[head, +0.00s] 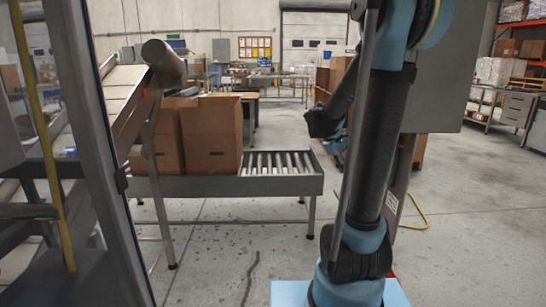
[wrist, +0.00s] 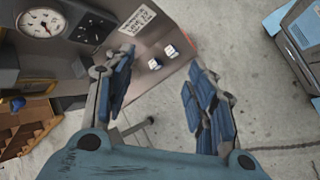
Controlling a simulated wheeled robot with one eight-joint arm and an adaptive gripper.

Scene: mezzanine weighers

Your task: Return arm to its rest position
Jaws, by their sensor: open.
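My gripper (wrist: 162,62) is open in the wrist view. Its two blue-padded fingers stand apart with nothing held between them. Beyond the fingertips are a grey panel and bare concrete floor. In the head view my blue and black arm stands upright across the right of the middle. The gripper's fingers cannot be made out clearly there.
A grey panel with a round dial (wrist: 41,23) and a printed label (wrist: 138,19) lies close by. Cardboard boxes (head: 211,135) sit on a roller conveyor (head: 285,163). A yellow hose (head: 417,212) lies on the floor. Open floor (head: 475,225) shows at right.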

